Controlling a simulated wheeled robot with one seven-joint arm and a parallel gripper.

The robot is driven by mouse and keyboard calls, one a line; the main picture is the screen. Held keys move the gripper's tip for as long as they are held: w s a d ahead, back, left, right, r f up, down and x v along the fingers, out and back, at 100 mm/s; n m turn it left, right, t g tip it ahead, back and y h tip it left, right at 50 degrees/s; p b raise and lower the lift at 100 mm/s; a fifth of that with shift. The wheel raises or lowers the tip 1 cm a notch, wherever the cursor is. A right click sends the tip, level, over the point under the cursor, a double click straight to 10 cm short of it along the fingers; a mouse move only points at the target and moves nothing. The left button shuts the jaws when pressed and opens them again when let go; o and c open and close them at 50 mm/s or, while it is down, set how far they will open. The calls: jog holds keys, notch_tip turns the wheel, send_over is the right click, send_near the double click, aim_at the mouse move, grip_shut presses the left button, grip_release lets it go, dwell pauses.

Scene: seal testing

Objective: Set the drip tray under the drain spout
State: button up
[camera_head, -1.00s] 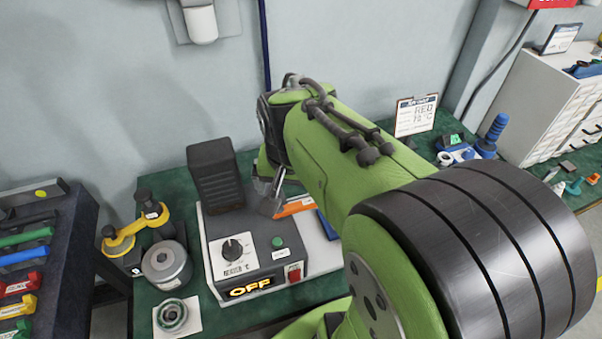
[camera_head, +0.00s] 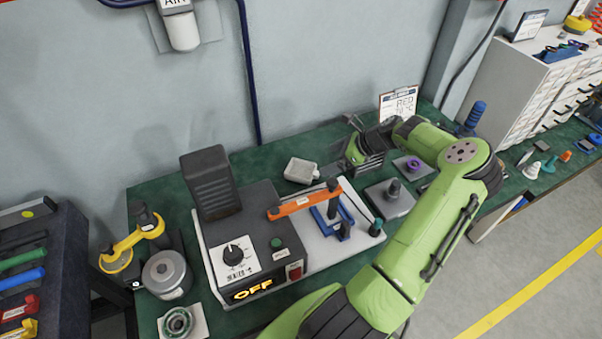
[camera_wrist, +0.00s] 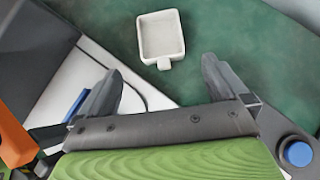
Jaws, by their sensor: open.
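The drip tray (camera_head: 300,170) is a small, shallow, pale square dish with a short tab. It lies on the green bench behind the test rig (camera_head: 318,252); the wrist view shows it empty (camera_wrist: 160,35), just beyond my fingertips. My gripper (camera_head: 344,136) is right of the tray in the head view. In the wrist view my gripper (camera_wrist: 161,80) has its fingers apart with nothing between them, and the tray is not touched. The rig has a white base, an orange lever (camera_head: 304,202) and a blue clamp (camera_head: 332,220). I cannot clearly make out the drain spout.
A control box (camera_head: 250,255) showing OFF stands left on the rig, with a dark ribbed block (camera_head: 210,182) behind. A grey block with a knob (camera_head: 390,198) and a purple ring (camera_head: 413,165) lie right of the rig. Bench around the tray is clear.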

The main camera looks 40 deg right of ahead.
aim_at(298, 172)
jog(key=b+x, duration=0.2)
jog(key=x, duration=1)
jog(key=shift+f, duration=0.15)
jog(key=shift+c, duration=0.6)
jog(key=c, duration=0.8)
notch_tip(298, 172, up, 10)
jog(key=p, duration=0.2)
